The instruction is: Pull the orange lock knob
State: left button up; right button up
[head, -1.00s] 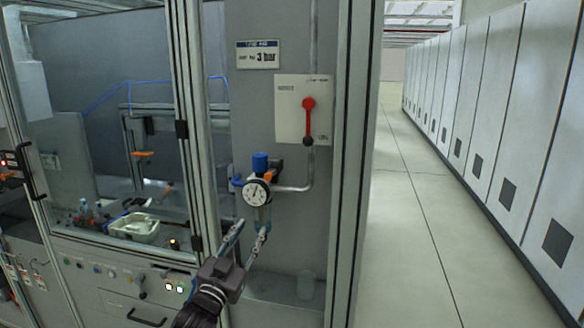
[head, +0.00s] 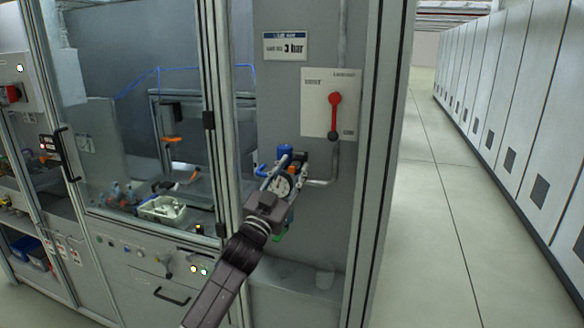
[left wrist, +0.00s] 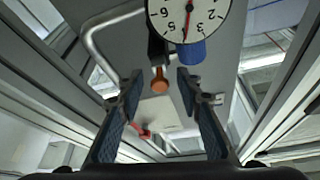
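The orange lock knob (left wrist: 160,80) shows in the left wrist view as a small round end on a dark stem. It lies between the two fingertips of my left gripper (left wrist: 160,88), with visible gaps on both sides. The fingers are apart and hold nothing. A white dial gauge (left wrist: 188,14) and a blue knob (left wrist: 190,50) are just beyond it. In the head view my left gripper (head: 287,174) is in front of the gauge (head: 281,186), below the blue knob (head: 285,151), and covers part of the assembly. My right gripper is not in view.
A red lever (head: 334,115) on a white plate is above and right of the assembly. A bent grey pipe (head: 323,182) runs beside it. Cabinet frame posts (head: 377,130) flank the panel. A glazed cell with a white bin (head: 162,209) is left; the floor (head: 440,220) at right is clear.

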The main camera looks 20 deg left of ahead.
pick_arm(q)
jog(key=shift+w, duration=0.1)
grip_shut()
dwell(0.4)
jog(key=shift+s, duration=0.35)
jog(key=shift+s+d, duration=0.1)
jog(key=shift+s, duration=0.95)
grip_release()
